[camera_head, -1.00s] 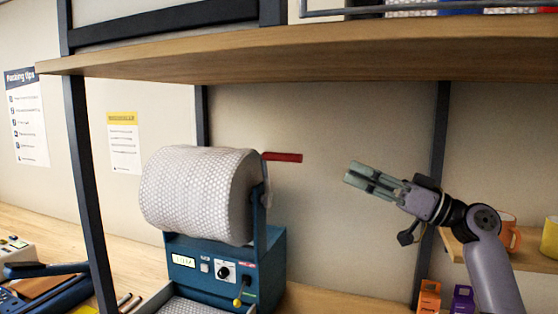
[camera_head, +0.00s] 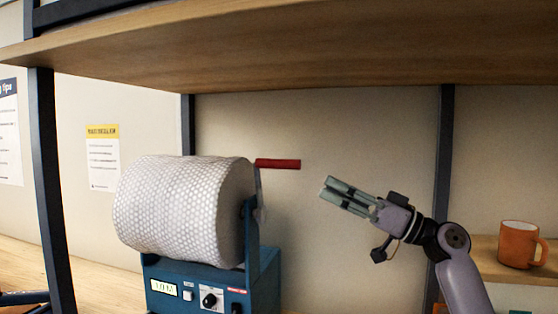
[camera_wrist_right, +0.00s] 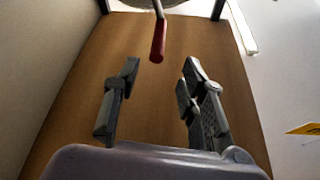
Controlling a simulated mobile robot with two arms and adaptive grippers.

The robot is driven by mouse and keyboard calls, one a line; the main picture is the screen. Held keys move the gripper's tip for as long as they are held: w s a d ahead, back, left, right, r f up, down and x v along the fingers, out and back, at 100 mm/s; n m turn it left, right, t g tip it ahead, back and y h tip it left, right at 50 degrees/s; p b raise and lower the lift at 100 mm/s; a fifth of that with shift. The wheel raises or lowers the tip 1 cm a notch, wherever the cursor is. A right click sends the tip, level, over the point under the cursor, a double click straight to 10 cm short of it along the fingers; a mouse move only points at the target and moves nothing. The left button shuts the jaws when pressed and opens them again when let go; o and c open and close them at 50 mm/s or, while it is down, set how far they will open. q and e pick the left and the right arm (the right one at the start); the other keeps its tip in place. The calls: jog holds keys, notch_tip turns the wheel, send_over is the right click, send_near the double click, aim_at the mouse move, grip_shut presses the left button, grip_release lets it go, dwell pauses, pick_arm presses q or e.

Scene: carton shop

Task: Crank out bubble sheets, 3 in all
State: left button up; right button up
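A roll of white bubble wrap (camera_head: 180,210) sits on the blue dispenser machine (camera_head: 262,285) at left centre. Its red crank handle (camera_head: 278,164) sticks out to the right at the roll's upper right. My right gripper (camera_head: 324,190) is just right of and slightly below the handle's end, apart from it and empty. In the right wrist view the red handle (camera_wrist_right: 158,40) shows ahead, between the two spread fingers of the gripper (camera_wrist_right: 160,70). A small display (camera_head: 164,287) and a knob are on the machine's front. The machine's lower part is cut off. My left gripper is not in view.
A wooden shelf (camera_head: 300,62) spans above the machine and my right arm. Dark uprights (camera_head: 444,150) stand at right and left. An orange mug (camera_head: 520,244) stands on a side shelf at right. The space between gripper and handle looks clear.

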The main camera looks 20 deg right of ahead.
aim_at(285, 165)
jog(key=p+x, duration=0.5)
jog(key=x, duration=0.7)
jog(key=shift+r, duration=0.2)
jog(key=shift+w+a, duration=0.55)
jog(key=shift+w, duration=0.05)
jog(key=shift+c, duration=0.2)
grip_shut()
